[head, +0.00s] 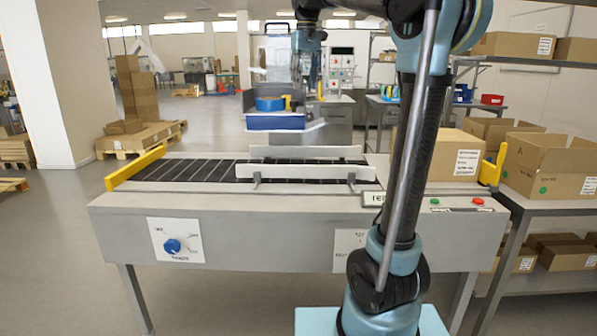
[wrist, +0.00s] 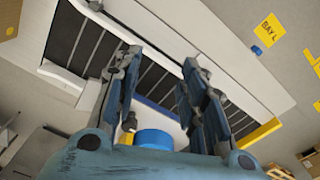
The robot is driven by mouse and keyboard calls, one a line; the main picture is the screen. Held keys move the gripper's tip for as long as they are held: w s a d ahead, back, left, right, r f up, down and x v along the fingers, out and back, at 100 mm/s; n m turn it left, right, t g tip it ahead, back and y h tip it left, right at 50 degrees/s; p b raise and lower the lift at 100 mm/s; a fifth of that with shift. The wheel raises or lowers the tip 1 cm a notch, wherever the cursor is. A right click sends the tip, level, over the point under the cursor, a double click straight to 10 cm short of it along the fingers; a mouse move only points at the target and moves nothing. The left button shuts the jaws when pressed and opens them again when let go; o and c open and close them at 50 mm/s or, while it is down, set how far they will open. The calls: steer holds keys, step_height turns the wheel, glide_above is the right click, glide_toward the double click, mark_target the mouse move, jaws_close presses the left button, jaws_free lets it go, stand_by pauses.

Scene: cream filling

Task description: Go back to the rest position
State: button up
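My gripper (head: 309,84) hangs above and behind the conveyor in the head view, at the end of my arm. In the wrist view my gripper (wrist: 160,72) has its two fingers well apart, with nothing gripped between them. A blue round object (wrist: 153,139) shows low between the fingers, partly hidden by my gripper's body. In the head view a blue round object (head: 270,103) sits on a blue-sided tray or box (head: 275,122) just left of my gripper. A small yellow piece is beside it. I cannot tell its exact distance from my fingers.
The conveyor (head: 205,170) has white guide rails and yellow end pieces. A cardboard box (head: 455,156) stands at its right end. Open boxes (head: 549,166) fill the right shelf. Stacked boxes on a pallet (head: 143,139) stand back left. The left floor is mostly clear.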

steer(key=s+d+f+m, duration=0.1)
steer(key=s+d+f, duration=0.4)
steer(key=s+f, duration=0.5)
steer(key=s+d+f+m+t, duration=0.1)
steer(key=s+d+f, duration=0.5)
steer(key=f, duration=1.2)
steer(key=s+d+f+m, duration=0.2)
steer(key=s+d+f, duration=0.3)
steer(key=s+f, duration=0.8)
steer(key=shift+s+d+f+t, duration=0.25)
steer(key=shift+s+f+t, duration=0.15)
steer(key=shift+f, duration=0.4)
steer(key=shift+w+f, duration=0.2)
steer(key=shift+w, duration=0.25)
steer(key=shift+c, duration=0.3)
